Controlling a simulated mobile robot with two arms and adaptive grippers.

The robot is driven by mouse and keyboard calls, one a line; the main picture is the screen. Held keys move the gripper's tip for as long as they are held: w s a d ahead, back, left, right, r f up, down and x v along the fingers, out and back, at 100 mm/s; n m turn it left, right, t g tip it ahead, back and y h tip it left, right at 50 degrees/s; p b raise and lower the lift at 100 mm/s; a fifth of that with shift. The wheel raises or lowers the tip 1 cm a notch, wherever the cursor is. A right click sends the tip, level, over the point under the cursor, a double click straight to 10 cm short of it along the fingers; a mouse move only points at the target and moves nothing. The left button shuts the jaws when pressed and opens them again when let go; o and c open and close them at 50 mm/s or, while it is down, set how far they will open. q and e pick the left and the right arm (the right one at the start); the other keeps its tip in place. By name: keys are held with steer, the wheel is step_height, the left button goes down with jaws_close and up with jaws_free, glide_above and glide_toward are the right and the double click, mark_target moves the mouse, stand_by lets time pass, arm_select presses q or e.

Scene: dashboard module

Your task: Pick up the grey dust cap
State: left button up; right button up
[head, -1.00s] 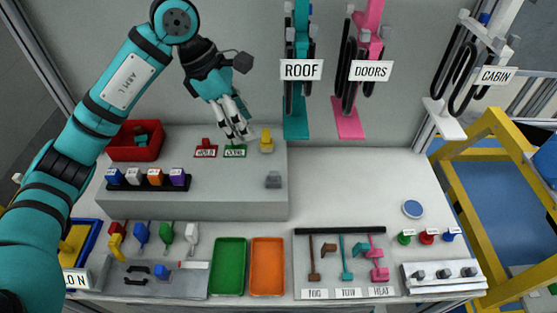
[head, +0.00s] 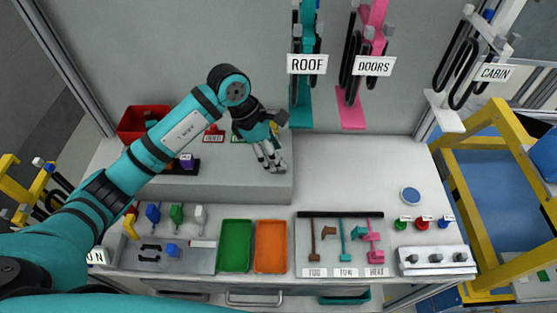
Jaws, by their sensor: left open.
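The grey dust cap (head: 281,165) is on the raised grey shelf near its right end, mostly hidden by my left gripper's fingers in the head view. My left gripper (head: 272,167) is open, with its fingers pointing down at the cap's spot. I cannot tell whether the fingers touch the cap or stand around it. My right gripper is not in view.
The shelf also holds a red bin (head: 137,122) and a yellow part (head: 275,128), partly hidden by my arm. Below it are a green tray (head: 236,246) and an orange tray (head: 270,247). A blue disc (head: 410,196) lies on the open table at right.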

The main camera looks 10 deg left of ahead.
arm_select(q)
steer(key=shift+p+x, duration=0.3)
steer(key=shift+x, duration=0.85)
steer(key=shift+s+d+f, duration=0.1)
steer(key=shift+f, duration=0.4)
steer(key=c, duration=0.8)
steer(key=shift+c, duration=0.2)
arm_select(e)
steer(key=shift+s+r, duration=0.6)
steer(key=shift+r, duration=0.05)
arm_select(q)
steer(key=shift+r, duration=0.15)
